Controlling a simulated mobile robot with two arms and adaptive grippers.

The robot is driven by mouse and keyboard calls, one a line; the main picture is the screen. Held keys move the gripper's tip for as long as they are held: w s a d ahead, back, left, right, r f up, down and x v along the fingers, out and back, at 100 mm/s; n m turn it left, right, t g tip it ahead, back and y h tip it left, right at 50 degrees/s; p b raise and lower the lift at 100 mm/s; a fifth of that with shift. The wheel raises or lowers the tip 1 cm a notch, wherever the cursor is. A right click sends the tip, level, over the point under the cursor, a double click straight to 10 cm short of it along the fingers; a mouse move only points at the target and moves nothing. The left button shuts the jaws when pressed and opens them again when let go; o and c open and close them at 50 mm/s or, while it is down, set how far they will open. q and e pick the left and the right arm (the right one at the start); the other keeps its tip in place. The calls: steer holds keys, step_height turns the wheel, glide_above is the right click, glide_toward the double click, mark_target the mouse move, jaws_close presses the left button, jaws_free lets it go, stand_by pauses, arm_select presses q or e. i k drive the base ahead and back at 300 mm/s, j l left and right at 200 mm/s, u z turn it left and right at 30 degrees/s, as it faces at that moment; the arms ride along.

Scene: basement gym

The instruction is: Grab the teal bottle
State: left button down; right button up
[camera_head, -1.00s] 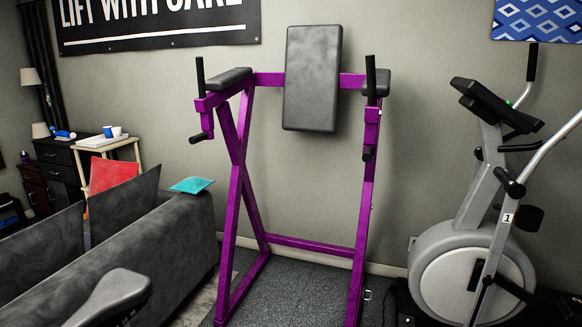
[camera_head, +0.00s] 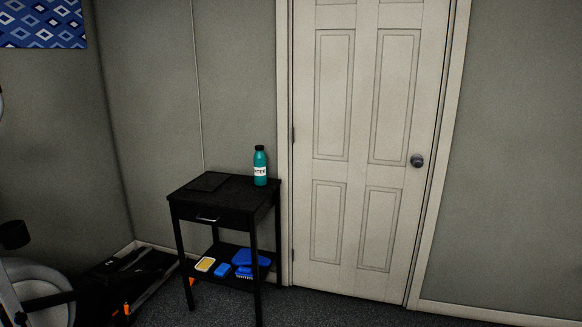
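The teal bottle (camera_head: 261,168) stands upright on the top of a small black side table (camera_head: 224,198), near its back right corner. It has a black cap and a white label with dark and red lettering. Nothing hides it. Neither of my grippers shows in the head view.
A flat dark item (camera_head: 207,181) lies on the tabletop left of the bottle. The lower shelf holds a yellow item (camera_head: 205,264) and several blue ones (camera_head: 250,259). A closed white door (camera_head: 365,150) is right of the table. Gym equipment (camera_head: 35,290) stands at the left. Carpet before the door is clear.

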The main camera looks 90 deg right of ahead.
mark_target(259, 158)
steer(key=z, duration=2.6)
steer(key=i+j, duration=0.1)
steer(key=i, duration=0.5)
steer(key=i+j, duration=0.15)
steer(key=i, duration=0.5)
